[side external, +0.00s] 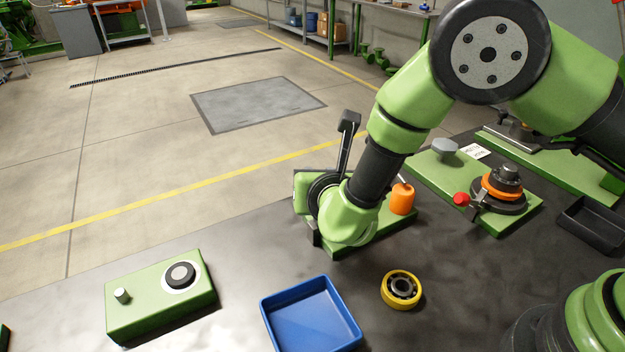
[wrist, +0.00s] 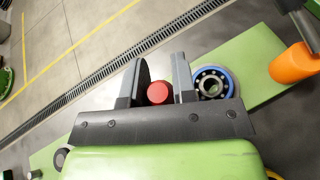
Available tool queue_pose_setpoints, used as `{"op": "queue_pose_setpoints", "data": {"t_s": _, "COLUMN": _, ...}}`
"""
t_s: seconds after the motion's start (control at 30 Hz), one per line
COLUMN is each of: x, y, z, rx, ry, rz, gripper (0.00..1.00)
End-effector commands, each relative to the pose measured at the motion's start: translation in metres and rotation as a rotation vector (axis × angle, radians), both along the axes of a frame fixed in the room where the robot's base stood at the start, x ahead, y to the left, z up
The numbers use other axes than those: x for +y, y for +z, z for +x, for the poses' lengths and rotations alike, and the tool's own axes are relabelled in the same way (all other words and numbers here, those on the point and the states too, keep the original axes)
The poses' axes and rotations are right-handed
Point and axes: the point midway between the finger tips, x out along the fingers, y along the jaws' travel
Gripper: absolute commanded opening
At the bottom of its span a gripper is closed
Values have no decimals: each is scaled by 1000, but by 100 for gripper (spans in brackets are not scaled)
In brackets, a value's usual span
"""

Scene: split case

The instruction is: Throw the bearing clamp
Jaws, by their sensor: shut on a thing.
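In the wrist view my gripper (wrist: 161,68) has its two dark fingers on either side of a red knob (wrist: 159,93), and it is shut on that knob. The knob sits over the green base (wrist: 250,58) of the clamp. A bearing with a blue outer ring (wrist: 212,84) lies on the base just right of the fingers. An orange handle (wrist: 294,64) stands farther right. In the side external view the clamp's base (side external: 372,240) and orange handle (side external: 402,199) show beside my wrist. The fingers, red knob and blue bearing are hidden there.
A yellow-ringed bearing (side external: 401,289) lies loose beside a blue tray (side external: 264,312). A green box with a black dial (side external: 180,275) stands at the left. Another green fixture with a red knob (side external: 461,199) and a black tray (side external: 594,226) are at the right.

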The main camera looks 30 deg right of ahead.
Motion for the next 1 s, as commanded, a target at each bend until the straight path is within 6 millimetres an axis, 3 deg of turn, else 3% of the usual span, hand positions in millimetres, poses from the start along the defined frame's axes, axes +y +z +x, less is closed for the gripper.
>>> {"op": "queue_pose_setpoints", "data": {"t_s": 0.67, "x": -6, "y": -1, "z": 0, "rx": -2, "ry": -4, "rz": 73, "gripper": 0}}
{"op": "queue_pose_setpoints", "data": {"t_s": 0.7, "x": -6, "y": -1, "z": 0, "rx": -3, "ry": -5, "rz": 73, "gripper": 28}}
{"op": "queue_pose_setpoints", "data": {"t_s": 0.8, "x": -6, "y": -1, "z": 0, "rx": -3, "ry": -4, "rz": 73, "gripper": 51}}
{"op": "queue_pose_setpoints", "data": {"t_s": 1.0, "x": -6, "y": -1, "z": 0, "rx": -2, "ry": -2, "rz": 71, "gripper": 51}}
